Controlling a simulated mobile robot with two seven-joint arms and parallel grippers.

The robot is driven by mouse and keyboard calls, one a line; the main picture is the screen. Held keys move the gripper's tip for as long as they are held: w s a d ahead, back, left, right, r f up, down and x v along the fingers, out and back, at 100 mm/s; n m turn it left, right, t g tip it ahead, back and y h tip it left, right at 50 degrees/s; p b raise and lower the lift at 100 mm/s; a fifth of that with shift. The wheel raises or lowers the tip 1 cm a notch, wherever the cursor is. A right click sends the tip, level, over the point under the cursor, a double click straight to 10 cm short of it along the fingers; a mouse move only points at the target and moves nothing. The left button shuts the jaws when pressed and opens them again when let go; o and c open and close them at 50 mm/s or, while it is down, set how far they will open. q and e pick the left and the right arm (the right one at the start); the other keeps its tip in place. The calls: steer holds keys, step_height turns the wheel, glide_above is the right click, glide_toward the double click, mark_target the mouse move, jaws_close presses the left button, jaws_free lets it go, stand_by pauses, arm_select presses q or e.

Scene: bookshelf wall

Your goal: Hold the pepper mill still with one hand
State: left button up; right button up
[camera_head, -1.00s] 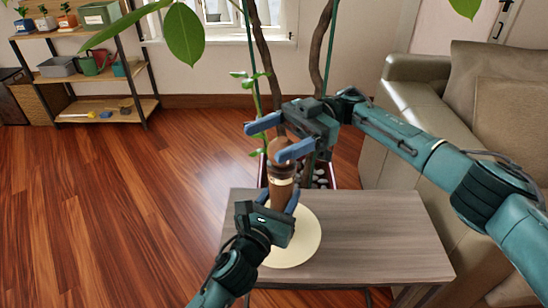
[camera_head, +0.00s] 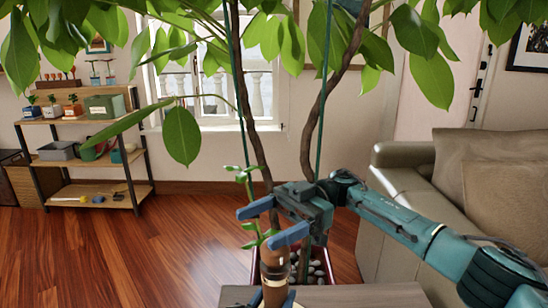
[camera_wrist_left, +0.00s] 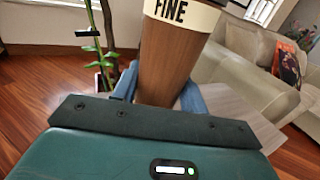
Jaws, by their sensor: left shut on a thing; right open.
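The pepper mill (camera_head: 273,268) is a brown wooden cylinder standing upright at the bottom middle of the head view. In the left wrist view the mill (camera_wrist_left: 170,62) fills the upper middle, with a cream band reading "FINE". My left gripper (camera_head: 273,299) is shut on the mill's body; only its blue fingertips show at the bottom edge of the head view. Its blue fingers flank the mill in the left wrist view. My right gripper (camera_head: 271,222) is open, its two blue fingers on either side of the mill's top. Whether they touch it is unclear. The mill's base is out of view.
The grey wooden table (camera_head: 365,296) shows only its far edge. Behind it stand a potted plant with pebbles (camera_head: 317,268) and thin trunks, its leaves hanging overhead. A beige sofa (camera_head: 400,205) is on the right, a shelf rack (camera_head: 88,160) at the far left. Floor at left is clear.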

arm_select(q)
steer(key=o, duration=0.9)
steer(key=shift+f, duration=0.3)
steer(key=shift+c, duration=0.2)
steer(key=o, duration=0.4)
steer(key=shift+r, duration=0.2)
